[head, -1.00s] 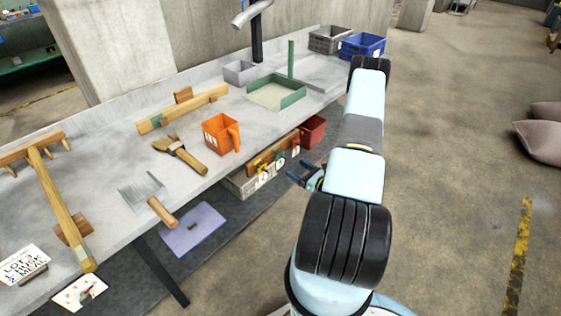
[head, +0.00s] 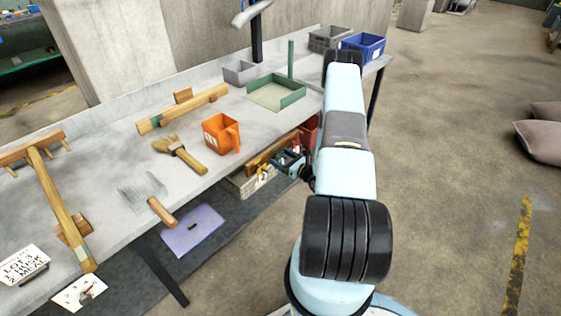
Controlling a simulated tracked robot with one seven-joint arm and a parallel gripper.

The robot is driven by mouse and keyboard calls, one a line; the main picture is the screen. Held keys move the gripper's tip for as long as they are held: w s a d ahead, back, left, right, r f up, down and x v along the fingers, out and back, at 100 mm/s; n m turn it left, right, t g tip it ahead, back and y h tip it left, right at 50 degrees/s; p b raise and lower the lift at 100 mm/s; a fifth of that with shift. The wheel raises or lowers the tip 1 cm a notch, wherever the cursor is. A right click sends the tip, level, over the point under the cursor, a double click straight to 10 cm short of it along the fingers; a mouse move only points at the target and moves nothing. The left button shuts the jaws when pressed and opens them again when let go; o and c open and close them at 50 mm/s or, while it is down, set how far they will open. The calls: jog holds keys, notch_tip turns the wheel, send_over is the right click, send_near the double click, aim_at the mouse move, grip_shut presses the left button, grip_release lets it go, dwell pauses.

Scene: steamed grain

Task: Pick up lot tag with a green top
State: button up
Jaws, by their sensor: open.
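The lot tags hang in a row on a low wooden holder (head: 258,160) just below the bench's front edge. The tag at the near end (head: 262,174) shows a pale face and a yellowish top. The green-topped tag cannot be made out now; my gripper covers that part of the row. My gripper (head: 279,164) is open, points left and is in front of the holder in the head view. Whether its fingers are around a tag or only in front of it cannot be told.
The grey bench (head: 110,170) carries an orange jug (head: 220,135), a brush (head: 180,153), a green tray (head: 278,92) and a wooden rake (head: 58,200). A red bin (head: 309,132) is partly behind my arm.

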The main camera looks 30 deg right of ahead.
jog(key=shift+c, duration=0.3)
jog(key=c, duration=1.1)
jog(key=shift+o, duration=0.2)
